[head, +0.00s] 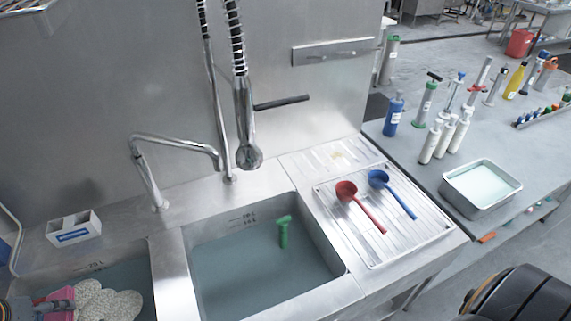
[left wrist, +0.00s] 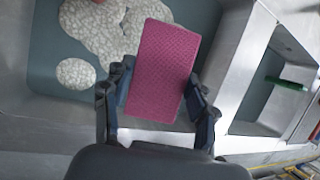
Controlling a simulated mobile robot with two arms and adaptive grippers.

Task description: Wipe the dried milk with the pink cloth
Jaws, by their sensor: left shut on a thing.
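The pink cloth (left wrist: 162,65) is a flat textured rectangle between the fingers of my left gripper (left wrist: 158,85), which is shut on it. In the head view, part of the cloth (head: 62,299) shows at the lower left, over the left basin. The dried milk (head: 108,303) appears as whitish, cracked, rounded patches in that basin. In the left wrist view, the patches (left wrist: 92,25) lie beside and beyond the cloth, with one separate round patch (left wrist: 76,73) to its left. The cloth hides part of the basin; I cannot tell whether it touches the milk. My right gripper is not in view.
A steel divider (head: 172,275) separates the left basin from the right basin (head: 225,285), which holds a green object (head: 284,232). A faucet (head: 150,175) stands behind. Red (head: 365,212) and blue (head: 400,200) ladles lie on the drainboard (head: 385,250). A small caddy (head: 73,230) sits at left.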

